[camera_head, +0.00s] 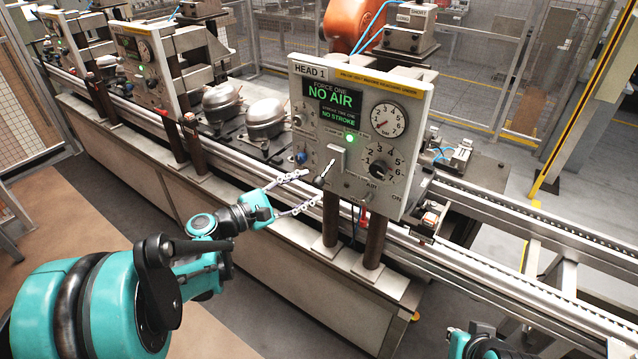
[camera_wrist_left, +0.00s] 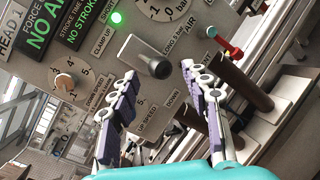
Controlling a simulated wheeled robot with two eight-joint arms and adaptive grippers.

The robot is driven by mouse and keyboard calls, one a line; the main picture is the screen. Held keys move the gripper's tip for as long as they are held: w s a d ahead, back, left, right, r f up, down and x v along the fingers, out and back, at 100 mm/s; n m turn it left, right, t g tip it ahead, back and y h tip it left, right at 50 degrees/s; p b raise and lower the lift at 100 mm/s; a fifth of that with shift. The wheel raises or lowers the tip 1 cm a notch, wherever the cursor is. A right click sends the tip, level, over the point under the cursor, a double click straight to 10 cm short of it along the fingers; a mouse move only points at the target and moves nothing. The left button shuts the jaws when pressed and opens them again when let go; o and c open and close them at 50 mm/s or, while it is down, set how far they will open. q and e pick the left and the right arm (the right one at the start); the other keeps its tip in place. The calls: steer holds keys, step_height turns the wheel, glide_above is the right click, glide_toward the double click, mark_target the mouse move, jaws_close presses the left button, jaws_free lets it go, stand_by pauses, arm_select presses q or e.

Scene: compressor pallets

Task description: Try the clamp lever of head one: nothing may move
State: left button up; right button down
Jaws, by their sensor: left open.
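The head one panel (camera_head: 345,140) stands on two dark posts, with "NO AIR" and "NO STROKE" on its display and a green lamp (camera_head: 349,138) lit. My left gripper (camera_head: 314,186) is open in front of the panel. In the wrist view its two fingers (camera_wrist_left: 158,76) stand either side of the lever; contact cannot be told.
The panel also bears a dial gauge (camera_head: 388,120) and a black knob (camera_head: 378,169). Compressors (camera_head: 265,118) sit on the line behind. An orange robot (camera_head: 352,22) stands at the back. The floor at front left is clear.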

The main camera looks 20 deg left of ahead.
mark_target(319, 182)
arm_select(q)
steer(key=shift+b+x, duration=0.35)
steer(key=shift+x, duration=2)
jaws_close()
